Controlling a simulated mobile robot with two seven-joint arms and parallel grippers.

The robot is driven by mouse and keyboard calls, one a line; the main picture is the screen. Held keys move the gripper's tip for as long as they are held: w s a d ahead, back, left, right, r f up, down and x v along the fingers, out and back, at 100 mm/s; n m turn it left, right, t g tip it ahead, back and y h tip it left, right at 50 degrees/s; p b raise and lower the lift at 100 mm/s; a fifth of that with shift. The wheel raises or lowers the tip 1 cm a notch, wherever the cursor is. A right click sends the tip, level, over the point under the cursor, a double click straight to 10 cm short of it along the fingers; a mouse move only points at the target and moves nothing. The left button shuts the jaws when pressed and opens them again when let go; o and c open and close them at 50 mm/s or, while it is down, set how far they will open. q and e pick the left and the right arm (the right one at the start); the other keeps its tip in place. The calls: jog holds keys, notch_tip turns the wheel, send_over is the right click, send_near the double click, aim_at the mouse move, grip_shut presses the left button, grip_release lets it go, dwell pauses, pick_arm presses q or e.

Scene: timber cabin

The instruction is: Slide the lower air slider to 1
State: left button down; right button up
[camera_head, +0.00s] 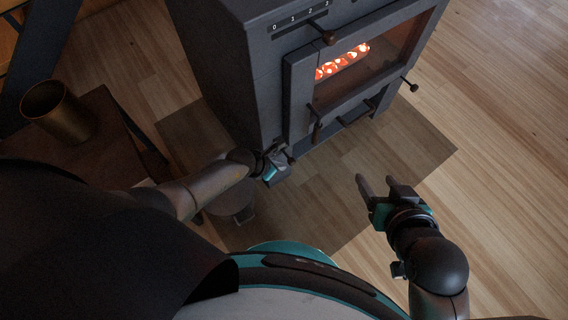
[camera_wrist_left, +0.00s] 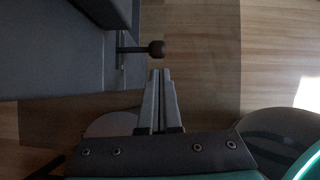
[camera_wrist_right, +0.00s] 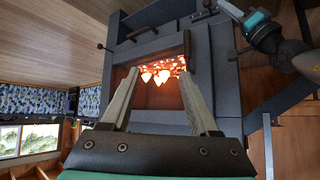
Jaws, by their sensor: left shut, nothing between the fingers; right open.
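The dark grey stove (camera_head: 230,60) stands at upper centre in the head view. A dark round knob (camera_wrist_left: 157,48) on a short rod sticks out from its lower face in the left wrist view; I take it as the lower air slider. A narrow slot shows at its base, but no scale numbers are readable there. My left gripper (camera_wrist_left: 160,74) is shut and empty, its tips just short of the knob, apparently apart from it. In the head view it is low by the stove's front (camera_head: 281,162). My right gripper (camera_head: 377,181) is open and empty, over the floor before the stove.
An upper scale (camera_head: 300,17) marked 0 to 3 has its own knob (camera_head: 328,37). Embers glow behind the door glass (camera_head: 385,55); a door handle (camera_head: 317,128) projects. A brass-coloured pot (camera_head: 60,112) stands on a side table at left. The floor at right is clear.

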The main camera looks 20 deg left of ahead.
pick_arm(q)
jog(key=shift+w+d+f+b, duration=0.5)
jog(key=shift+w+d+b, duration=0.05)
jog(key=shift+w+b, duration=0.25)
pick_arm(e)
jog(key=shift+w+a+r+t+y, duration=0.15)
jog(key=shift+w+a+t+y, duration=0.1)
jog(key=shift+a+t, duration=0.25)
jog(key=shift+w+a+r+t+y, duration=0.1)
jog(key=shift+w+a+t+y, duration=0.15)
jog(key=shift+a+t, duration=0.25)
jog(key=shift+w+a+r+t+y, duration=0.15)
jog(key=shift+a+t+y, duration=0.2)
jog(key=shift+a, duration=0.2)
